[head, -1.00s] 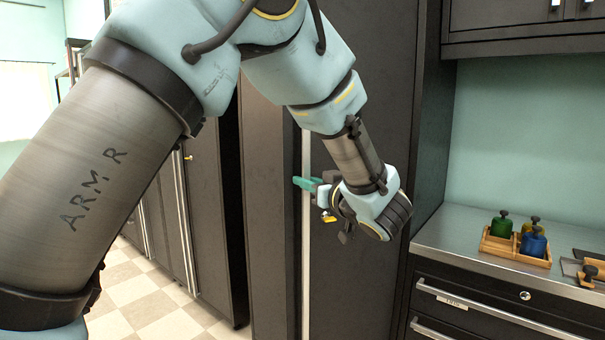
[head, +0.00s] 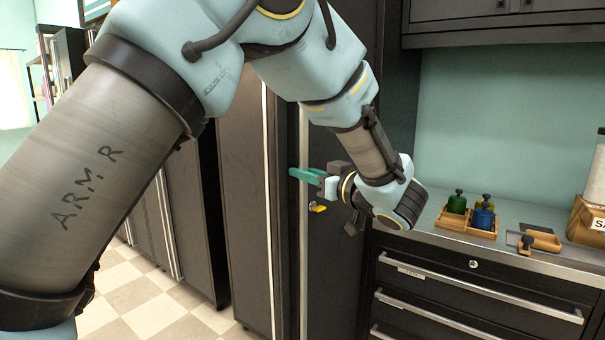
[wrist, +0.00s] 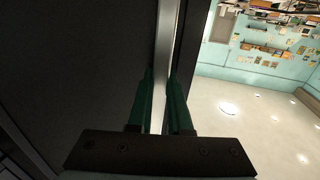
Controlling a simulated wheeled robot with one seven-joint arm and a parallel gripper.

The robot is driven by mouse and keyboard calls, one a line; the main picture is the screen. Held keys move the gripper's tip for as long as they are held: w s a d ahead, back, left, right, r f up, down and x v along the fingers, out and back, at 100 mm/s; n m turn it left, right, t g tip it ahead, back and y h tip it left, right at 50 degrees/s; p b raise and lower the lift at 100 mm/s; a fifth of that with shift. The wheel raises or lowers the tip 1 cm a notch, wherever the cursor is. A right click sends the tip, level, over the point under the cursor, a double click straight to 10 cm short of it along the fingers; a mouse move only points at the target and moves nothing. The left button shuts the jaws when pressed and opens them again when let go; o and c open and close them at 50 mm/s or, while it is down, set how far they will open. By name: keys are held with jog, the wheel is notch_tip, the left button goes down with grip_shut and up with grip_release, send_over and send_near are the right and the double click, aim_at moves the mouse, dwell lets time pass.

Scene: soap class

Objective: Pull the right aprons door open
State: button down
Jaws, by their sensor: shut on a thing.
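The right door (head: 338,270) is a tall dark panel with a pale vertical handle strip (head: 303,250) along its left edge. A dark band separates this strip from the pale strip of the left door (head: 245,200), so the right door appears slightly ajar. My gripper (head: 304,175) is at the handle strip, its teal fingers shut on it. In the wrist view the fingers (wrist: 162,100) lie on either side of the pale strip (wrist: 165,60). The aprons label is not visible.
A metal counter (head: 420,240) with dark drawers (head: 450,290) stands close on the right. It holds a wooden tray (head: 455,224) of coloured bottles. More dark cabinets (head: 185,210) line the left. Checkered floor (head: 165,315) is clear at lower left.

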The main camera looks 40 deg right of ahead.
jog(key=c, duration=0.8)
grip_release()
jog(key=shift+c, duration=0.2)
jog(key=s+b, duration=0.3)
jog(key=s, duration=0.7)
jog(key=shift+s+d, duration=0.15)
jog(key=shift+s, duration=0.25)
